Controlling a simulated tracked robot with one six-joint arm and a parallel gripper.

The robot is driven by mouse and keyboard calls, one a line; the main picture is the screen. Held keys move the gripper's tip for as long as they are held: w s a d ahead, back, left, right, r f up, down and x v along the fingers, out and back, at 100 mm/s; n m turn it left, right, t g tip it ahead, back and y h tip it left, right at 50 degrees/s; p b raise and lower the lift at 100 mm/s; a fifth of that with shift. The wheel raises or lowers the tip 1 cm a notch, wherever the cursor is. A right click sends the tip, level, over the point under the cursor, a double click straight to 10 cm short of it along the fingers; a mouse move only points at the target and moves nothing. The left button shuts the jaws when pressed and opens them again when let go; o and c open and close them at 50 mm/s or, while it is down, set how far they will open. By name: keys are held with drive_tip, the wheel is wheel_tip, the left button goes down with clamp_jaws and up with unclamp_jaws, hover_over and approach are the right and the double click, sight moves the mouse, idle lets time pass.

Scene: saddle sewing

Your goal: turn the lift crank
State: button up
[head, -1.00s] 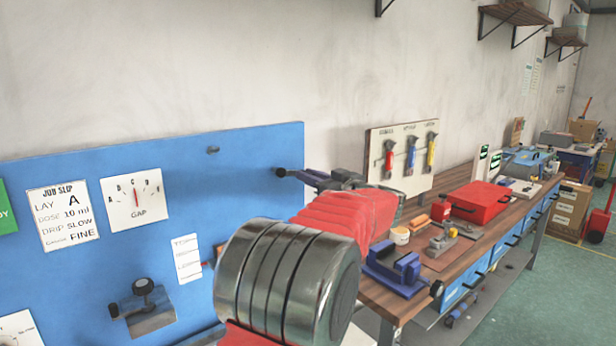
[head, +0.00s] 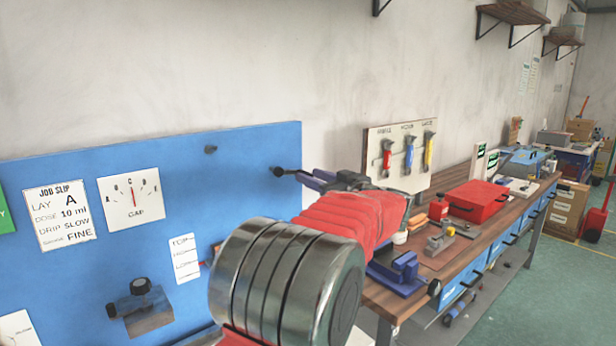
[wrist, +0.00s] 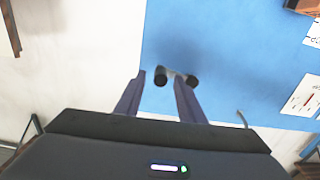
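The lift crank (wrist: 176,71) shows in the wrist view as a short grey arm with a dark knob at each end, near the edge of the blue panel (wrist: 235,55). In the head view a dark knob (head: 278,171) stands out from the panel's right part, just left of my fingertips. My gripper (head: 308,178) is open, its fingers pointing at the panel. In the wrist view my gripper (wrist: 160,77) has the crank's left knob between the fingertip lines, and the right knob just right of the right finger. I cannot tell whether the fingers touch it.
The blue panel also carries a job slip (head: 61,215), a gap dial (head: 132,199), a small peg (head: 210,149) and a lower knob fitting (head: 142,305). To the right, a wooden bench (head: 375,293) holds a blue vise (head: 398,273) and a red toolbox (head: 476,200).

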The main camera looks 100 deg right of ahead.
drive_tip(key=v, duration=1.1)
drive_tip(key=shift+a, duration=0.2)
